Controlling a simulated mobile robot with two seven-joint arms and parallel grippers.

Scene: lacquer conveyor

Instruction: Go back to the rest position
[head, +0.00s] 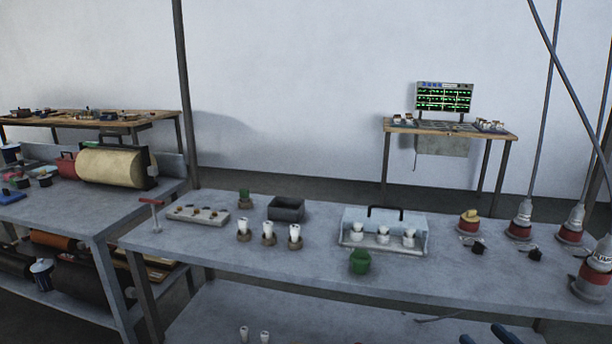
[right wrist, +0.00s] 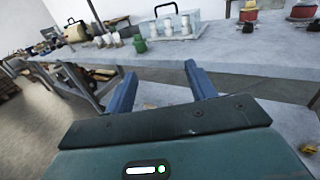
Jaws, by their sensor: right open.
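My right gripper (head: 487,336) shows only by its two blue fingertips at the bottom edge of the head view, right of the middle. In the right wrist view the right gripper (right wrist: 161,72) has its two blue fingers wide apart, with nothing between them. It is in front of the grey workbench (head: 330,275), on the near side and apart from the things on its top. My left gripper is in neither view.
On the workbench stand a clear-covered tray (head: 425,240), a green container (head: 360,262), a dark box (head: 286,208), several white-topped pieces and red-based devices (head: 520,220). A lower shelf (head: 330,318) runs underneath. A second bench (head: 60,205) stands at left.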

